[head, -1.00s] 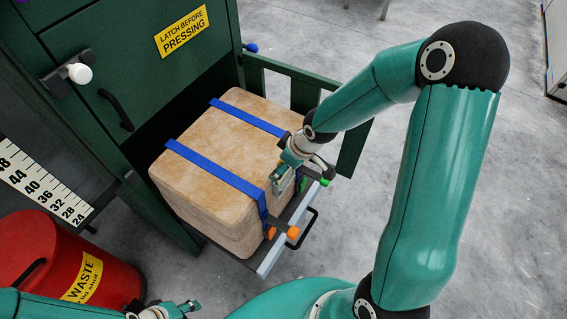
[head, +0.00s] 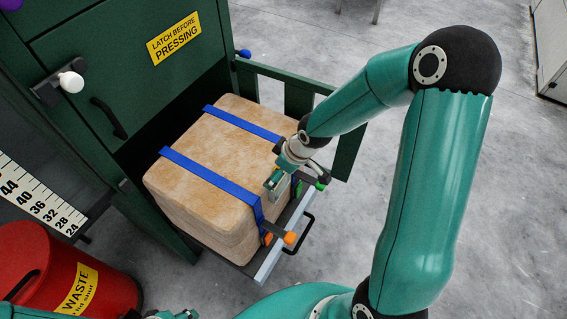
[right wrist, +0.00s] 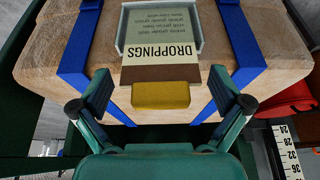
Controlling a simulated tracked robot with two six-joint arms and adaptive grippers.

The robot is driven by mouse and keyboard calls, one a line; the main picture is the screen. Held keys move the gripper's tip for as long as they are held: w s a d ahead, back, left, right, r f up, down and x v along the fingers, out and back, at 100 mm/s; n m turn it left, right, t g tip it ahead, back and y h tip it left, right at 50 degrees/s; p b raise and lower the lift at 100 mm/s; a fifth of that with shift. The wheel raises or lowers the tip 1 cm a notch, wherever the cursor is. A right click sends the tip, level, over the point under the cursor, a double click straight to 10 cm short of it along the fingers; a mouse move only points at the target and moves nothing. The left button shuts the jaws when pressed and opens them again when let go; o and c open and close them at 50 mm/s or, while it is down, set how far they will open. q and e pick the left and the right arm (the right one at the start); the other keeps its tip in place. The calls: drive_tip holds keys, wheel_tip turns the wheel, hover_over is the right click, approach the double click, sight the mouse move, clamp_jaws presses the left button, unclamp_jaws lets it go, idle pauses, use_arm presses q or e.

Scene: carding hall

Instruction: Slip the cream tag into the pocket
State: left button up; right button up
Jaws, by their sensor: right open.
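The cream tag (right wrist: 161,74) reads DROPPINGS, upside down, in the right wrist view. It has a brown band and a yellow grip block (right wrist: 161,95) at its near end. Its far part, with small printed lines, lies within the grey-rimmed pocket (right wrist: 200,33) on the bale; the DROPPINGS line and yellow block stick out of the near end. My right gripper (right wrist: 160,88) is open, its fingers apart on either side of the block, touching neither side. In the head view my right gripper (head: 275,183) is at the bale's front edge. My left gripper (head: 180,315) is cut off at the bottom edge.
The tan bale (head: 215,150) carries two blue straps (head: 210,172) and sits before the green press (head: 90,60). A green gate (head: 300,98) stands open behind. A red waste bin (head: 70,275) is at lower left.

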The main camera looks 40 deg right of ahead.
drive_tip(key=v, duration=1.2)
drive_tip(key=s+a+f+m+g+y+p, duration=0.1)
drive_tip(key=s+a+f+m+p, duration=0.2)
drive_tip(key=a+f, duration=0.6)
drive_tip(key=s+a+f+m+g+y+p, duration=0.1)
drive_tip(key=s+a+f+m+g+p, duration=0.1)
drive_tip(key=s+a+f, duration=0.4)
wheel_tip(320, 180, down, 5)
drive_tip(key=a+m+p, duration=0.1)
drive_tip(key=a+p, duration=0.1)
drive_tip(key=shift+s+a+r+p, duration=0.25)
drive_tip(key=shift+s+a+p, duration=0.05)
drive_tip(key=shift+a+p, duration=0.1)
